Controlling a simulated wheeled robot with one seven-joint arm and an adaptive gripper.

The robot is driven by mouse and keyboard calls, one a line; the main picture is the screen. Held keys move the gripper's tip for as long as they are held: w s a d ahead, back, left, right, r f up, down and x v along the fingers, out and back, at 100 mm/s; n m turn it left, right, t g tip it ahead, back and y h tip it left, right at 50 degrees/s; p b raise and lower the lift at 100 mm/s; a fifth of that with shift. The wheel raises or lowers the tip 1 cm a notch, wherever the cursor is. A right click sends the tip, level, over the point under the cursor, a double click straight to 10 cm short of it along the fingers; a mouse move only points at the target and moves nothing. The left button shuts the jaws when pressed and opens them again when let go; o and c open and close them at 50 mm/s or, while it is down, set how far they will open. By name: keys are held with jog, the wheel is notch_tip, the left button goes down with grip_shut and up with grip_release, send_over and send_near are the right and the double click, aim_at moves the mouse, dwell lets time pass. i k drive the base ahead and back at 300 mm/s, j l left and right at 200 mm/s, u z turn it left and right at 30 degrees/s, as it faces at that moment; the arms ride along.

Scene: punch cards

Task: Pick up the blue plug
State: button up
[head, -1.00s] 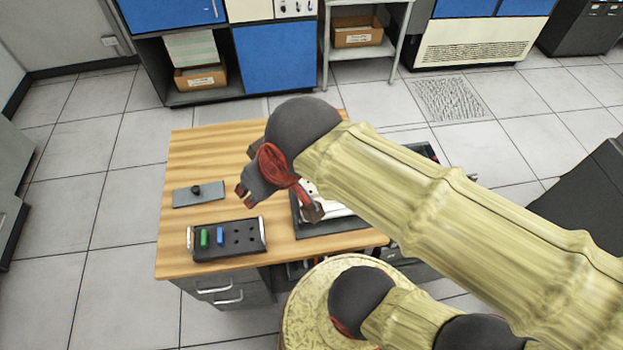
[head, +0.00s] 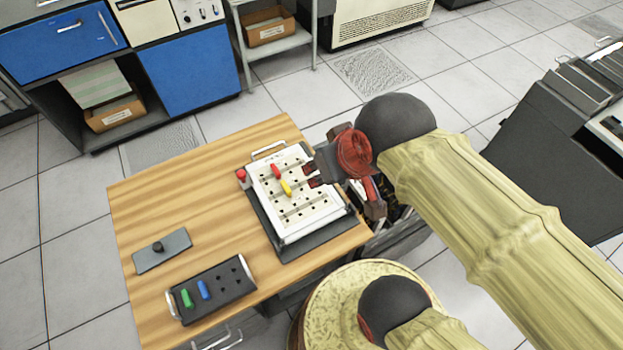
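The blue plug (head: 204,290) stands upright in the dark plug holder (head: 228,284) near the front left of the wooden desk. It is just right of the green plug (head: 186,298) in the same row. My gripper (head: 345,192) is up and to the right of the holder, well apart from the blue plug. It hangs by the right edge of the white plugboard (head: 318,221). Its dark fingers with red parts look spread apart, with nothing seen between them. The arm does not cover the blue plug.
A red plug (head: 276,171) and a yellow plug (head: 286,187) sit in the plugboard. A grey plate with a black knob (head: 162,251) lies left of the holder. Bare desk top (head: 185,195) lies behind these. A round patterned stool (head: 325,297) is close at the front.

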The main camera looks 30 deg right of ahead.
aim_at(201, 286)
jog(key=k+j+u, duration=0.15)
jog(key=u, duration=0.2)
jog(key=k+j+u, duration=0.1)
jog(key=u, duration=0.3)
jog(key=k+j+u, duration=0.1)
jog(key=j+u, duration=0.25)
jog(key=l, duration=0.1)
